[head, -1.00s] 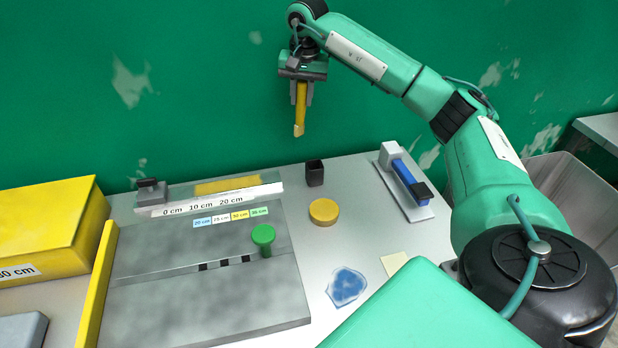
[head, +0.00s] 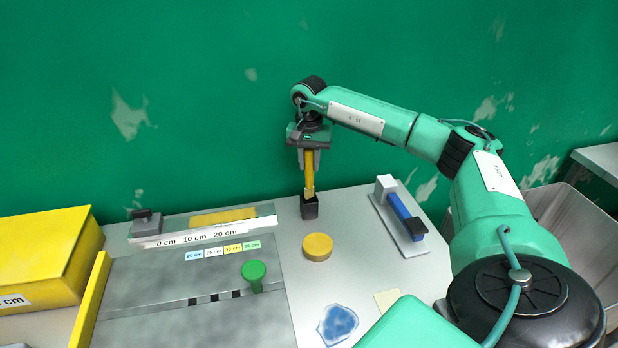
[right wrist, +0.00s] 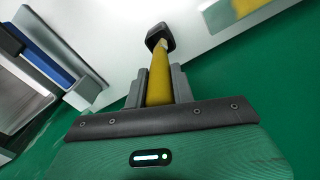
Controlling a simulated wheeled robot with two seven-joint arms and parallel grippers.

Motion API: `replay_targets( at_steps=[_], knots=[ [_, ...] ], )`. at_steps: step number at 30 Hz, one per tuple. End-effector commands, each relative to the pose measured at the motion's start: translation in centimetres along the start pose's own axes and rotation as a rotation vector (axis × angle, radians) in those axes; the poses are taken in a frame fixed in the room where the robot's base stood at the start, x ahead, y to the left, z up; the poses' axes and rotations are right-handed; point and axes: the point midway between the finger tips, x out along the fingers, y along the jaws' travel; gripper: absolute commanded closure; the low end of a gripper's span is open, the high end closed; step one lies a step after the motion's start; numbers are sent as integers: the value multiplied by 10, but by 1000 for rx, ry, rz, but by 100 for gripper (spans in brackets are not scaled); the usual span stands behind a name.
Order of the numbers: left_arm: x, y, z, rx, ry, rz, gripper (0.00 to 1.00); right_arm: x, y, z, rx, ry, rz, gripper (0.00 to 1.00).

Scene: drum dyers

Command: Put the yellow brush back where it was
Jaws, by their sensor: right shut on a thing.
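The yellow brush (head: 310,172) is upright in my right gripper (head: 309,164), which is shut on its handle. In the right wrist view the brush (right wrist: 158,82) sits between the two grey fingers of my right gripper (right wrist: 159,84). The small black cup (head: 309,208) stands on the table near the wall, directly below the brush. The lower end of the brush is at the cup's mouth; how deep it goes in is hard to tell. The cup also shows at the brush's far end in the right wrist view (right wrist: 160,36). My left gripper is not in view.
A blue-handled tool on a plate (head: 405,218) stands right of the cup. A round yellow disc (head: 317,246) lies in front of it. A ruler strip (head: 205,234), a green knob (head: 254,272) and a yellow box (head: 45,258) are to the left. The green wall is close behind.

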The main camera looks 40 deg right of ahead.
Motion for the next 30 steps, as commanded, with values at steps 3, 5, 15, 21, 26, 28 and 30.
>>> replay_targets(
  at_steps=[3,5,15,21,26,28,30],
  knots=[
    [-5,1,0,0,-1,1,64,16,0,0,0,-1,1,98],
    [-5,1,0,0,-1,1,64,21,0,0,0,-1,-1,98],
    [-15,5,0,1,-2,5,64,62,0,0,0,-1,0,98],
    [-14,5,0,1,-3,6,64,66,0,0,-1,1,-1,98],
    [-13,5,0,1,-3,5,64,68,0,0,-1,0,-1,98],
    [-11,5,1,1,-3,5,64,71,0,0,-1,0,-1,98],
    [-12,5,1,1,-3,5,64,69,0,0,-1,1,-1,62]
  ],
)
